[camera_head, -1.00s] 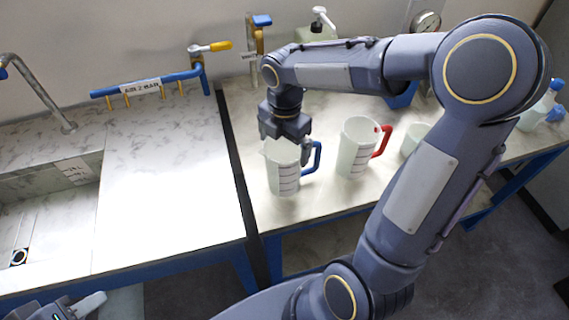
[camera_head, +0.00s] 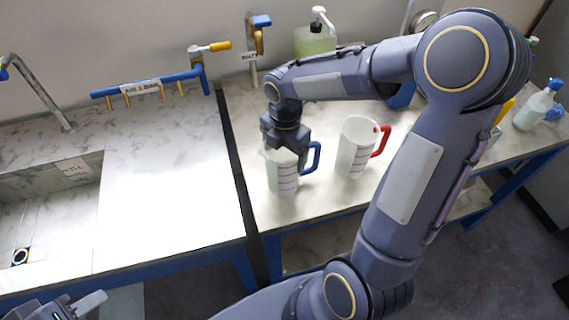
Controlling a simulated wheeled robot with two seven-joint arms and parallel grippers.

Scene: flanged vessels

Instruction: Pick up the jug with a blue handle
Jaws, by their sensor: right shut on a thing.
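The jug with a blue handle (camera_head: 283,180) is white with dark level marks and stands on the right-hand bench near its left edge. Its blue handle (camera_head: 315,158) points to the right. My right gripper (camera_head: 287,160) reaches down onto the jug's rim from above and is shut on it; the fingertips are partly hidden. Whether the jug's base touches the bench I cannot tell. My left gripper (camera_head: 85,305) shows only in part at the bottom left corner, away from the jug, and its jaws are unclear.
A similar jug with a red handle (camera_head: 352,150) stands just to the right. A soap dispenser bottle (camera_head: 316,40) is behind, and a spray bottle (camera_head: 535,108) is at the far right. A sink (camera_head: 45,200) and bare bench (camera_head: 165,180) lie to the left.

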